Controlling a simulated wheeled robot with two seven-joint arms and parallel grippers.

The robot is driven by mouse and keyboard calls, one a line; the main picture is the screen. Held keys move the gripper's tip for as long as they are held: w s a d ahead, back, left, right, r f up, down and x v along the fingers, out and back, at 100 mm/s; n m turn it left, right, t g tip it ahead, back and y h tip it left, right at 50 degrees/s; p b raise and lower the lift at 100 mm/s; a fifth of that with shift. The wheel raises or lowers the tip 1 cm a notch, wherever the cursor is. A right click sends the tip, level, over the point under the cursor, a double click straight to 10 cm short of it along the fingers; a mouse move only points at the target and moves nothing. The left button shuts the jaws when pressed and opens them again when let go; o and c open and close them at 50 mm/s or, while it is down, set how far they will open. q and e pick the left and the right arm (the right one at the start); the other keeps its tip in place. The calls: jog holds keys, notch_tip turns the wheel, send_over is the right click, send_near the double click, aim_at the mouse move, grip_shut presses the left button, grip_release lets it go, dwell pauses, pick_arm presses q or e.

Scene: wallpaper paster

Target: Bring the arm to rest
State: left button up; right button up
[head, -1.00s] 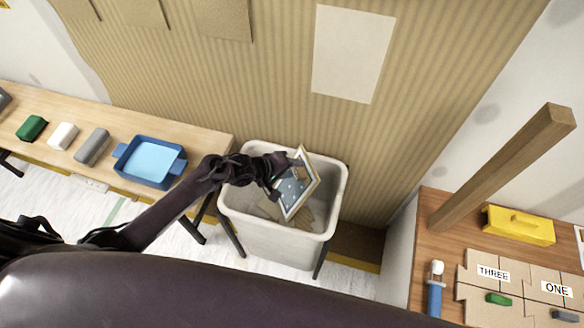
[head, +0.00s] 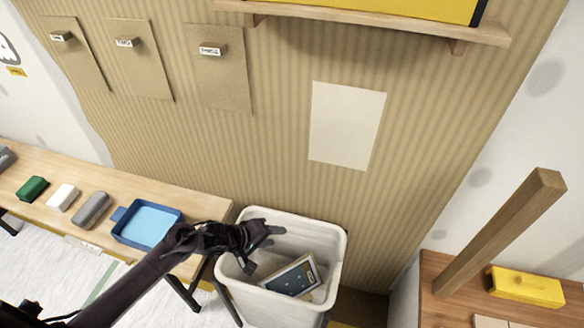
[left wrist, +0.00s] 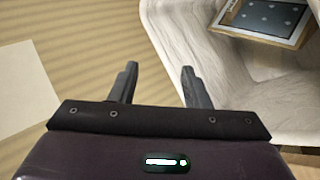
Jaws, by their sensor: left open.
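My left gripper (head: 262,250) is open and empty above the left part of the white bin (head: 338,262). Its two dark fingers also show apart in the left wrist view (left wrist: 158,85), with nothing between them. A framed picture (head: 291,277) with a blue-grey face lies tilted inside the bin, apart from the gripper. It also shows at the top right of the left wrist view (left wrist: 268,17). My right gripper is not in view.
A wooden bench (head: 205,205) at left holds a blue tray (head: 147,225) and several coloured blocks. At right, a table (head: 440,275) carries a wooden post (head: 500,232) and a yellow box (head: 527,287). A shelf (head: 380,22) juts from the wall above.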

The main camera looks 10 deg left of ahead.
pick_arm(q)
jog(key=s+a+r+m+g+y, duration=0.3)
jog(key=s+r+m+y, duration=0.5)
jog(key=s+r, duration=0.8)
notch_tip(320, 180, down, 30)
jog(key=s+m+g+h, duration=0.1)
jog(key=s+m+g, duration=0.1)
jog(key=s, duration=0.1)
jog(key=s+a+f+g, duration=0.1)
jog(key=s+a+f, duration=0.2)
jog(key=s+f, duration=1.6)
jog(key=shift+s+f, duration=0.25)
jog(key=shift+s, duration=0.15)
